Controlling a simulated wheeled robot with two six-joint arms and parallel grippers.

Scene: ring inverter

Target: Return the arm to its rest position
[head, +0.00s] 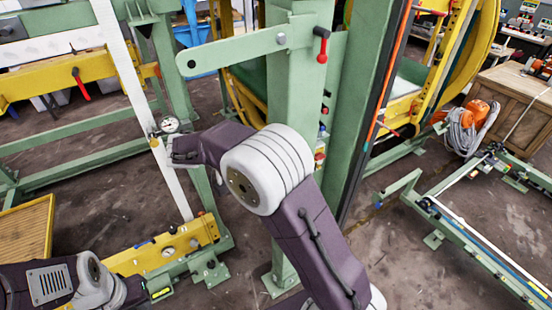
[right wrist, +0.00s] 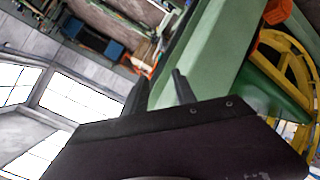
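My right arm comes in from the bottom right of the head view, with a purple link and a white ribbed joint. It is bent and reaches up and left. Its gripper (head: 180,151) is beside the white slanted bar (head: 174,185) and just below a round dial gauge (head: 170,125); contact cannot be told. In the right wrist view the two dark fingers of this gripper (right wrist: 160,88) stand apart with nothing visibly held between them. My left arm lies low at the bottom left of the head view. Its gripper (head: 136,291) is small and dark there, and its fingers are unclear.
A green post (head: 293,95) stands behind my right arm, with a green lever arm (head: 235,50) and red-knobbed handle (head: 321,50). A yellow block (head: 165,250) sits on the green base near my left arm. Open floor (head: 400,260) lies to the right.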

